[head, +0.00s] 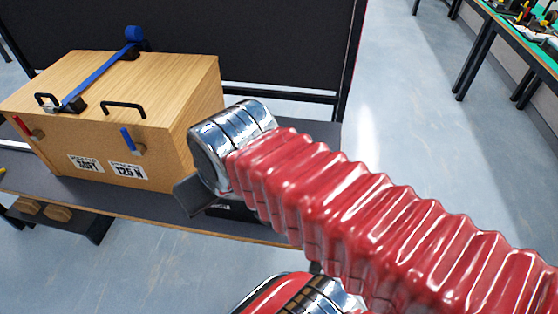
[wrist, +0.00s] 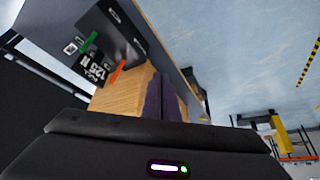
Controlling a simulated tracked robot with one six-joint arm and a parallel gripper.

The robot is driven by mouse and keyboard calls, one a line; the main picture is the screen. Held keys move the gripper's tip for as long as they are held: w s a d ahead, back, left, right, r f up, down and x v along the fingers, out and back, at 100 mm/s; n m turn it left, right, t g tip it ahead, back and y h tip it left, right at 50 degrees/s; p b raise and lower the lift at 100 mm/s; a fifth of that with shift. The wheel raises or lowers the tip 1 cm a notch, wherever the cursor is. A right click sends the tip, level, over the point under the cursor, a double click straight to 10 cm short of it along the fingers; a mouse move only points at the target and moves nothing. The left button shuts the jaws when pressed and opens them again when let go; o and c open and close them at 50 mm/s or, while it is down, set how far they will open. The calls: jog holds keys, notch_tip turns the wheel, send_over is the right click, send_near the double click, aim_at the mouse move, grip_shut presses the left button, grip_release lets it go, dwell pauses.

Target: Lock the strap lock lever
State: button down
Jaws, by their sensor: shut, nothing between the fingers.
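A wooden box (head: 150,85) stands on the dark bench at the left. A blue strap (head: 95,78) crosses its lid, ending in a dark buckle (head: 68,107) at the front edge; the buckle lever's exact position is too small to tell. A red lever (head: 29,131) and a blue lever (head: 129,140) are on its front. My gripper (head: 192,194) is low in front of the box's right side, apart from the strap and buckle. Its two purple-looking fingers show close together and empty in the wrist view (wrist: 162,82).
Two black handles, left (head: 46,99) and right (head: 123,106), stand up near the lid's front edge. A dark panel (head: 240,45) stands behind the bench (head: 150,205). Open floor (head: 395,110) lies to the right, with a green-topped bench (head: 515,30) beyond.

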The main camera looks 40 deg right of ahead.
jog(key=w+d+f+m+y, duration=0.5)
jog(key=w+d+f, duration=0.1)
jog(key=d+f, duration=0.25)
jog(key=w+d+f+m+y, duration=0.45)
jog(key=w+d+f, duration=0.2)
jog(key=d, duration=0.25)
jog(key=s+d+f+m+t+h, duration=0.2)
jog(key=d+f+t, duration=0.3)
jog(key=d, duration=0.5)
jog(key=s+d+f+m+t+h, duration=0.2)
jog(key=d+f+m+t, duration=0.3)
jog(key=d, duration=0.5)
jog(key=shift+s+f, duration=0.2)
jog(key=shift+f, duration=0.35)
jog(key=shift+m, duration=0.25)
